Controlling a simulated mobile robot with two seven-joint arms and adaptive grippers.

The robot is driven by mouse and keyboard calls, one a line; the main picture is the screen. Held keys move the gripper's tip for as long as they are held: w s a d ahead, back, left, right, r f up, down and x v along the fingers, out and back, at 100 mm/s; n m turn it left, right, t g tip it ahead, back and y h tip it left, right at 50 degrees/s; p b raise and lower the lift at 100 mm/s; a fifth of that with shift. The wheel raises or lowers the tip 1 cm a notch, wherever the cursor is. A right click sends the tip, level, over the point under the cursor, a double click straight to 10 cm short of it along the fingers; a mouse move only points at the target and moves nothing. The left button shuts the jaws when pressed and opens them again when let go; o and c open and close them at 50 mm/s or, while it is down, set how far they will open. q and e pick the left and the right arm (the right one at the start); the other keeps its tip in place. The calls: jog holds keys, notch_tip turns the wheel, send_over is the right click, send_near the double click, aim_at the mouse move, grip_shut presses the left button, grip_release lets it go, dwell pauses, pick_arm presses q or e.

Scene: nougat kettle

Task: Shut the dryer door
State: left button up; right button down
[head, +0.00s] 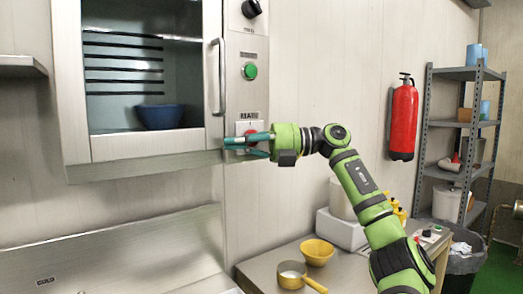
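The dryer (145,165) is a metal cabinet on the wall at the upper left. Its door (70,100) has a metal frame, a large window and a vertical bar handle (218,75) on the right side. The door looks flush or nearly flush with the cabinet; a small gap cannot be ruled out. A blue bowl (160,117) shows inside. My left gripper is not in view.
A control panel right of the door has a green button (249,71) and a red button (249,130) partly behind my fingers. Below are a counter with a yellow bowl (317,251) and yellow pan (291,274).

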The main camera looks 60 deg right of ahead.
jog(key=v, duration=1.1)
jog(key=shift+s+d, duration=0.2)
jog(key=shift+s, duration=0.2)
jog(key=shift+r, duration=0.2)
